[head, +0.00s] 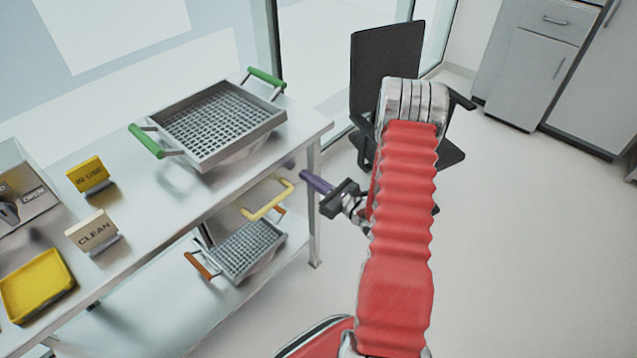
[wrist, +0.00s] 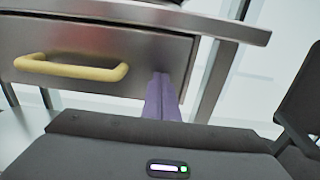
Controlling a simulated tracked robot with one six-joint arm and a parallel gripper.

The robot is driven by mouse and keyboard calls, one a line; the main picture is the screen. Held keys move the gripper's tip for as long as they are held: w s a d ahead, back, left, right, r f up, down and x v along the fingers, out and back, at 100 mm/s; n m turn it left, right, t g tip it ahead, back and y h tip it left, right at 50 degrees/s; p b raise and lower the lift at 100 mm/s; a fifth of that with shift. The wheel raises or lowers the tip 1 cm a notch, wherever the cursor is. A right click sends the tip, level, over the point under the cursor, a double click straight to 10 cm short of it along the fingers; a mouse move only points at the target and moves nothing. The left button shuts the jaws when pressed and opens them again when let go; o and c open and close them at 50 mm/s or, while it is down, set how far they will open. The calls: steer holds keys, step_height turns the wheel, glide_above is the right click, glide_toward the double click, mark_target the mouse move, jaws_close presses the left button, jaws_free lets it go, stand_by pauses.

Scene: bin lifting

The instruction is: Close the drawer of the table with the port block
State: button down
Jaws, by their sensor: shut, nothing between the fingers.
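The steel table (head: 190,195) is at the left in the head view. Its drawer front (wrist: 90,62) fills the upper left of the wrist view, under the tabletop edge, with a yellow bar handle (wrist: 72,68). The handle also shows in the head view (head: 268,201). No drawer interior shows; I cannot tell whether it is fully shut. My gripper (head: 307,177) has its purple fingers together and empty, right of the handle. In the wrist view the fingertips (wrist: 160,76) overlap the right end of the drawer front; contact is unclear. A grey block with a dark fitting (head: 22,200), perhaps the port block, stands on the tabletop.
A wire basket with green handles (head: 215,120) stands on the tabletop; another with orange handles (head: 242,250) is on the lower shelf. Yellow and cream signs (head: 93,232) and a yellow tray (head: 36,285) are at left. A black chair (head: 385,55) stands behind my arm. Floor at right is clear.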

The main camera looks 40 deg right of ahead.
steer(key=v, duration=1.2)
steer(key=shift+s+f, duration=0.1)
